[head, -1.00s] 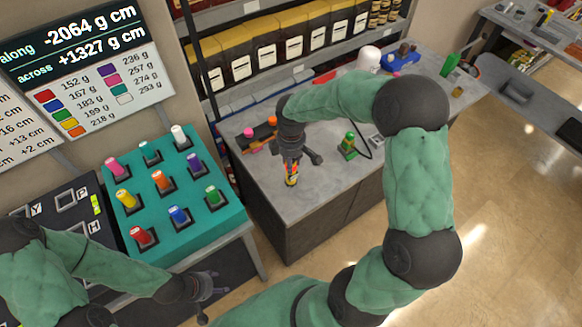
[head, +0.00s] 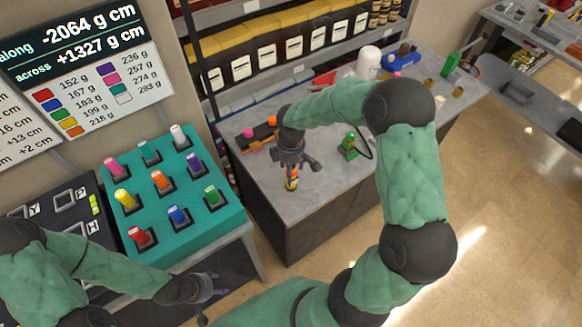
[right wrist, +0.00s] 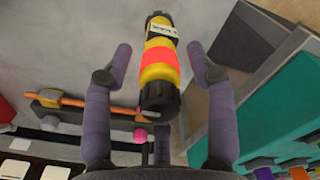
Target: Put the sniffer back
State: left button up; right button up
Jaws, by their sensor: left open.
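A yellow and black cylindrical tool with a red band, probably the sniffer (right wrist: 160,68), is between the fingers of my right gripper (right wrist: 159,55), with clear gaps on both sides. In the head view this tool (head: 292,179) shows below my right gripper (head: 297,162), near the front edge of the grey bench; whether it touches the bench I cannot tell. My left gripper (head: 208,287) is open and empty, low in the head view beside the teal board. An orange wand (right wrist: 62,99) lies across a black rest in the right wrist view.
The grey bench (head: 325,190) holds a green device (head: 348,146) with a black cable, a white cylinder (head: 368,60) and a blue item (head: 404,60). A teal board (head: 130,225) with several coloured pegs stands to the left. My right arm crosses above the bench.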

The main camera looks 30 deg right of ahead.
jog(key=shift+r, duration=0.1)
jog(key=shift+r, duration=0.35)
notch_tip(320, 180, up, 12)
jog(key=shift+f+p, duration=0.25)
jog(key=shift+p, duration=0.7)
jog(key=shift+w, duration=0.1)
